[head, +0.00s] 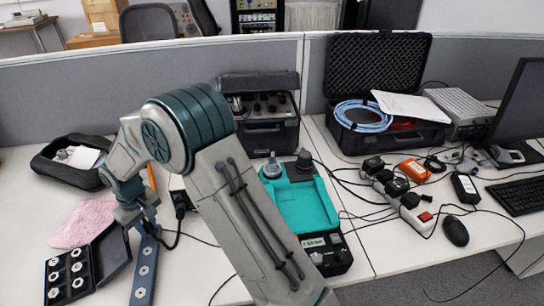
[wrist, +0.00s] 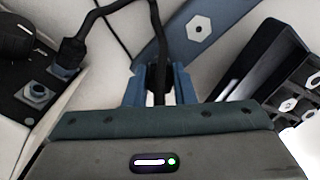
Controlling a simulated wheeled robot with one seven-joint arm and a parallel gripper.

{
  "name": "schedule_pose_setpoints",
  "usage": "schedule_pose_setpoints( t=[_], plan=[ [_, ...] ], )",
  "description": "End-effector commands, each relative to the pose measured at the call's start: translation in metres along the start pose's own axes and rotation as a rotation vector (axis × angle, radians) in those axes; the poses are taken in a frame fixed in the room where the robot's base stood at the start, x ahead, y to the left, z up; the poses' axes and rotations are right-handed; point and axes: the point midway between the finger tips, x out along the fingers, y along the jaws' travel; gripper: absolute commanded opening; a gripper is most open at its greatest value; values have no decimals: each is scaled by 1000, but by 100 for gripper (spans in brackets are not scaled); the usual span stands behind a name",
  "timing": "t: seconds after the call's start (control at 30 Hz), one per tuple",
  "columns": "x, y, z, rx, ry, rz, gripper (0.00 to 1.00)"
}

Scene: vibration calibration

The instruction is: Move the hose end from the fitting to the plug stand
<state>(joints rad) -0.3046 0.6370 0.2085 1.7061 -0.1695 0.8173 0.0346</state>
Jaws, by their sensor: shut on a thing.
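My gripper (head: 147,220) points down above the table at the left in the head view. In the wrist view its blue fingers (wrist: 157,86) are shut on a black hose (wrist: 156,40), whose held end is mostly hidden between them. The hose loops left to a black connector (wrist: 72,50) seated on a fitting on a dark block (wrist: 15,75). A bare hex fitting (wrist: 37,92) stands beside that connector. A blue bar with hex pieces (head: 145,268) lies just below the gripper in the head view; I cannot tell whether it is the plug stand.
An open black case of hex pieces (head: 72,282) and a pink cloth (head: 82,222) lie left of the gripper. A teal open case (head: 305,207) stands right of my arm. A power strip (head: 408,208) and cables lie farther right. A low grey partition (head: 60,95) closes the back.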

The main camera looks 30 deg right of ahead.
Motion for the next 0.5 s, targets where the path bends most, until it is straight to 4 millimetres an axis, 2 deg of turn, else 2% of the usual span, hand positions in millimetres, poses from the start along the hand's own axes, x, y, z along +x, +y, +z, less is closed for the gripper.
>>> schedule_pose_setpoints(
  t=[0.4,0.43,0.5],
  plan=[
    [2,0,0,0,0,0,0],
    [2,0,0,0,-1,0,32],
    [2,0,0,0,-1,0,49]
  ],
)
